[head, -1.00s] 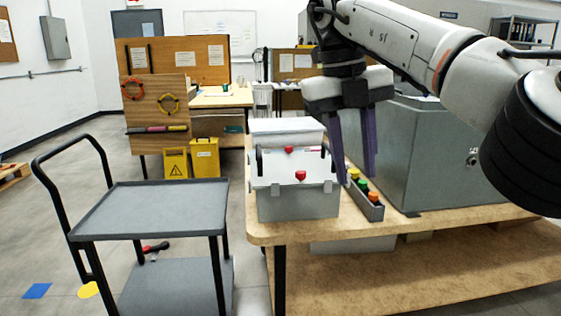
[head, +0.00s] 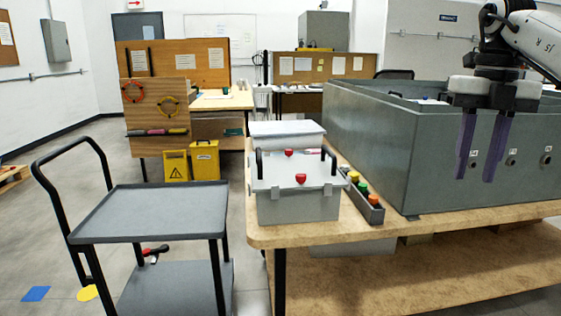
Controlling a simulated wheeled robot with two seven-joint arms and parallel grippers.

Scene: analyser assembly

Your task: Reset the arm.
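My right gripper (head: 481,180) hangs in the air in front of the large grey housing (head: 400,150), at the right of the head view. Its two purple fingers point down and stand apart with nothing between them. My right arm (head: 535,38) comes in from the upper right. My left gripper and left arm are not in view.
A wooden table (head: 300,236) bears the grey housing, a light grey box (head: 298,208) with red knobs, and a narrow tray (head: 372,213) of coloured buttons. A grey cart (head: 150,212) stands at the left. Floor between cart and table is clear.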

